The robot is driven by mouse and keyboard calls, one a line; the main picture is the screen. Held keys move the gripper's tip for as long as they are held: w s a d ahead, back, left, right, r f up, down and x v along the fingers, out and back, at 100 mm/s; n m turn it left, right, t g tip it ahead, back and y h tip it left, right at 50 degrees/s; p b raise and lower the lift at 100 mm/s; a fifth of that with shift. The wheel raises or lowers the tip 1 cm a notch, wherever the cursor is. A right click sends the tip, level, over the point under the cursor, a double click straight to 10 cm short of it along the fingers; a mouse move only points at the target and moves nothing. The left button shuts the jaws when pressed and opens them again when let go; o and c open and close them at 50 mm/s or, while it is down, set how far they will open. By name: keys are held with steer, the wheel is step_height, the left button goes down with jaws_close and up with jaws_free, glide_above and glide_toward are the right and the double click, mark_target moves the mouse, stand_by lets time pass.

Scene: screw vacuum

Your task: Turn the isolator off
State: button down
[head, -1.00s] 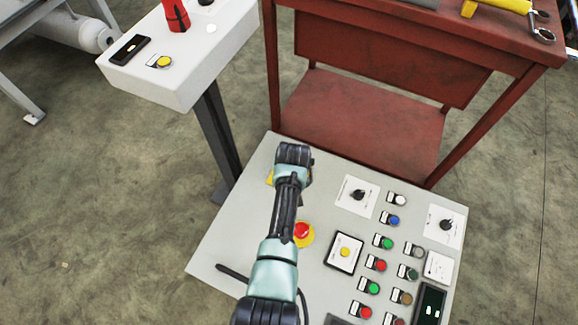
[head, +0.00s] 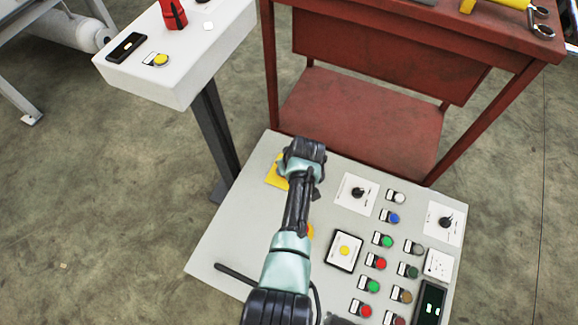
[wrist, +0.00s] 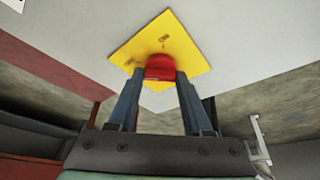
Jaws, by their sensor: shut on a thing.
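The isolator is a red handle (wrist: 160,68) on a yellow square plate (wrist: 188,45) in the wrist view. My gripper (wrist: 160,78) has its two fingers on either side of the red handle and is shut on it. In the head view, part of the yellow plate (head: 274,176) shows at the upper left of the grey control panel (head: 225,235). My arm hides the handle and the gripper's fingertips there.
To the right on the panel are black rotary knobs (head: 358,193), several coloured buttons (head: 386,240) and a yellow button (head: 345,250). A white pedestal box (head: 180,88) stands at the upper left. A red workbench (head: 365,120) stands behind the panel.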

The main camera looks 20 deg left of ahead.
steer(key=shift+c, duration=1.6)
jaws_free()
steer(key=shift+r, duration=0.1)
steer(key=p+v, duration=0.6)
steer(key=v, duration=0.6)
steer(key=shift+r, duration=0.4)
steer(key=shift+d, duration=0.1)
